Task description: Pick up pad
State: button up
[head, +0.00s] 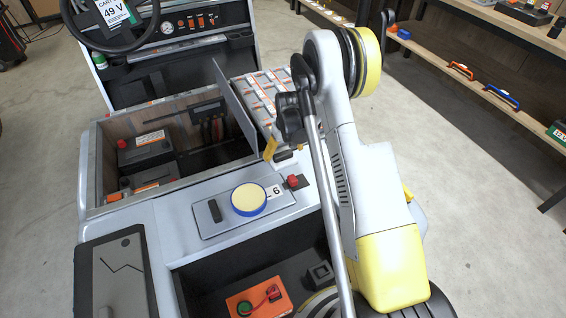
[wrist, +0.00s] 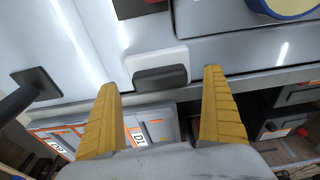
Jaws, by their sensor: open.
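A small block with a white part and a dark grey part, which looks like the pad (head: 284,158), rests on the light grey cart top beside the open compartment. In the wrist view the pad (wrist: 160,75) lies just beyond and between my two yellow fingertips. My gripper (head: 284,149) is open and empty close to the pad, with a finger to either side of it in the wrist view (wrist: 161,80). My arm hides part of the cart to the right of the pad in the head view.
A round blue-rimmed disc with a cream top (head: 249,198) sits on a grey lid panel (head: 225,222) near a red knob (head: 293,181). An upright divider (head: 236,108) and orange-and-white boxes (head: 262,92) stand behind the pad.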

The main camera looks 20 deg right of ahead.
jog(key=f, duration=0.2)
jog(key=shift+w+f+b, duration=0.2)
jog(key=shift+f+b, duration=0.15)
jog(key=shift+r, duration=0.1)
jog(key=c, duration=1.3)
jog(key=shift+r, duration=0.15)
notch_tip(320, 180, up, 5)
jog(key=p, duration=0.3)
jog(key=shift+s+d, duration=0.15)
jog(key=s+d+r+p, duration=0.1)
jog(key=s+d+r, duration=0.1)
jog(key=s, duration=0.1)
jog(key=s+d+r+p, duration=0.1)
jog(key=s+d+r, duration=0.1)
jog(key=s, duration=0.1)
jog(key=s+d+r+p, duration=0.1)
jog(key=s+d+p, duration=0.1)
jog(key=s, duration=0.1)
jog(key=shift+s+d+r, duration=0.15)
jog(key=shift+d+r, duration=0.1)
jog(key=shift+r, duration=0.15)
jog(key=shift+o, duration=0.8)
